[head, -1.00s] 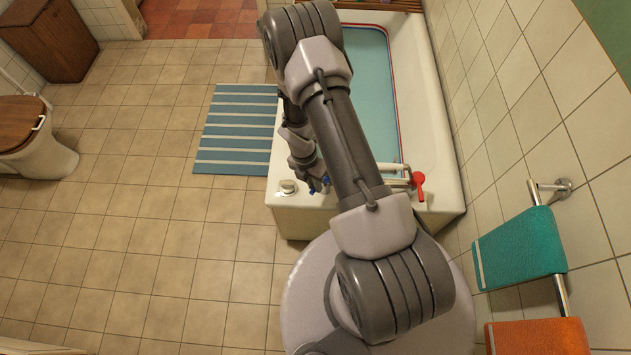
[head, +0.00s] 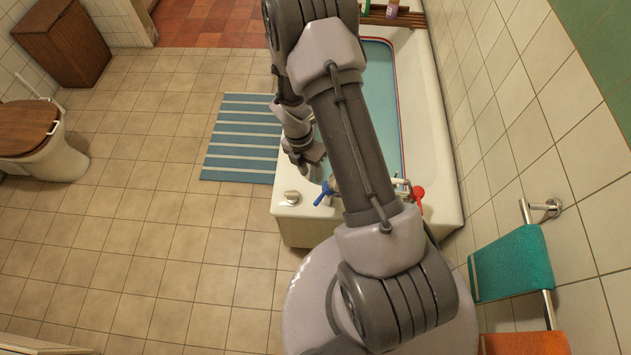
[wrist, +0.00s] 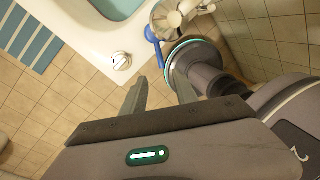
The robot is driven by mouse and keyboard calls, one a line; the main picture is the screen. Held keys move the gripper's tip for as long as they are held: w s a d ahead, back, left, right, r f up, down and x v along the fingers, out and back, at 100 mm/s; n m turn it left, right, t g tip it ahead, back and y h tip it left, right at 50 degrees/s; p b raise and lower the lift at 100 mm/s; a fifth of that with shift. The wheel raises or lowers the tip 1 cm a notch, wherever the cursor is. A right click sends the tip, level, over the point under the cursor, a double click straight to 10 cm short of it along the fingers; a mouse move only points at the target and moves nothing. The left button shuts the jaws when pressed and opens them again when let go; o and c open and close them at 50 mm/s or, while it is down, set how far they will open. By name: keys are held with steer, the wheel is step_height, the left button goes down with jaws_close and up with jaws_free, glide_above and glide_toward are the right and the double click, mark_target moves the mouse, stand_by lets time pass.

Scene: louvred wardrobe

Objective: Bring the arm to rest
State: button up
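My grey arm (head: 345,140) reaches over the near end of the white bathtub (head: 440,150). My gripper (head: 312,160) is small and partly hidden beside the arm in the head view, just above the blue tap handle (head: 323,193). In the wrist view my gripper (wrist: 158,82) shows two fingers apart, with only floor tiles between them. The blue handle (wrist: 152,38) lies beyond the fingertips there, apart from them. The red tap handle (head: 418,197) is right of my arm.
Blue-green water (head: 385,95) shows in the tub. A round knob (head: 292,197) sits on its near rim. A striped mat (head: 240,138) lies left of it. Teal (head: 512,264) and orange (head: 525,343) towels hang at the right wall. The tiled floor (head: 130,220) at left is clear.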

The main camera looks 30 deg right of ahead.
steer(key=r, duration=0.3)
steer(key=shift+w+a+r+p, duration=0.2)
steer(key=shift+w+r+p, duration=0.1)
steer(key=a+r+m+t+b, duration=0.35)
steer(key=r+m, duration=0.75)
steer(key=r, duration=0.6)
steer(key=s+a+r+m+t+y+b, duration=0.1)
steer(key=s+a+r+m, duration=0.3)
steer(key=s+m, duration=0.4)
steer(key=s+a+r+m+t+y+b, duration=0.2)
steer(key=s+a+r+m+t+b, duration=0.1)
steer(key=s+a+r+m+b, duration=0.1)
steer(key=s+a+r+m, duration=0.1)
steer(key=s+r+m, duration=0.1)
steer(key=s+m, duration=0.1)
steer(key=shift+s+r+m, duration=0.3)
steer(key=shift+s+m, duration=0.05)
steer(key=shift+m, duration=0.55)
steer(key=shift+o, duration=0.2)
steer(key=shift+f, duration=0.1)
